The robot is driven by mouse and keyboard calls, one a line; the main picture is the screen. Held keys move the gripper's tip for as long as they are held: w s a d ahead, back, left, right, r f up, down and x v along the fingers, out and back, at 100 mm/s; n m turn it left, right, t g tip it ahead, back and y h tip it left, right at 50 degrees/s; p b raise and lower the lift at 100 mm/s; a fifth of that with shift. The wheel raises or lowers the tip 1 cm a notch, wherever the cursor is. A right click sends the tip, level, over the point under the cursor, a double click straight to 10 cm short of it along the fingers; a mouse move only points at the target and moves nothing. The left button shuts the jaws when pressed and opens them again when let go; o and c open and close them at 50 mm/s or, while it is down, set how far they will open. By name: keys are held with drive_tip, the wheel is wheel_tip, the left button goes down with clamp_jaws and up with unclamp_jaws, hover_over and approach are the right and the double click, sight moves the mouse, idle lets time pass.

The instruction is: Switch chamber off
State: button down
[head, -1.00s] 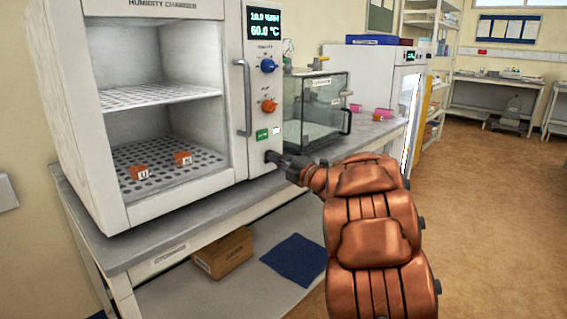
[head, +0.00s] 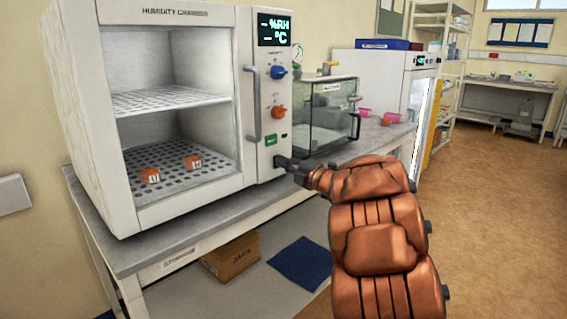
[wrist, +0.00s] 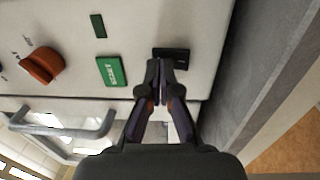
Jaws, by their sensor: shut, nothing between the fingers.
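The white humidity chamber (head: 190,16) stands on the bench at the left. Its display (head: 273,27) shows dashes before %RH and °C. My gripper (head: 283,162) is shut and empty at the lower part of the panel. In the wrist view its fingertips (wrist: 160,66) are at a small black switch (wrist: 171,54), partly covering it; I cannot tell whether they touch.
Two orange labelled blocks (head: 151,175) sit on the chamber's lower perforated shelf. The chamber's handle (head: 253,103) is left of the knobs. A glass box (head: 332,112) stands right of the chamber. A cardboard box (head: 232,257) is on the lower shelf. Floor at right is clear.

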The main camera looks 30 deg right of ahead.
drive_tip(key=r+v, duration=0.2)
drive_tip(key=v, duration=1.1)
drive_tip(key=shift+r, duration=0.4)
drive_tip(key=shift+s+d, duration=0.1)
drive_tip(key=shift+d, duration=0.05)
drive_tip(key=s+a+f+m+g+h, duration=0.5)
drive_tip(key=s+f+m+g, duration=0.15)
drive_tip(key=m, duration=0.35)
drive_tip(key=s+a+f+m+g+h, duration=0.4)
drive_tip(key=s+f+m+g+h, duration=0.15)
drive_tip(key=f+m, duration=0.3)
drive_tip(key=s+a+f+m+g+y, duration=0.1)
drive_tip(key=s+a+f+g+y, duration=0.3)
drive_tip(key=s+a, duration=0.75)
drive_tip(key=s+a+f+m+g+y, duration=0.15)
drive_tip(key=s+a+g, duration=0.35)
drive_tip(key=s+a, duration=0.6)
wheel_tip(320, 180, up, 20)
drive_tip(key=s+p, duration=0.1)
drive_tip(key=p, duration=1.8)
drive_tip(key=shift+s+d+t+y, duration=0.2)
drive_tip(key=shift+d+t+y, duration=0.2)
drive_tip(key=shift+d, duration=0.05)
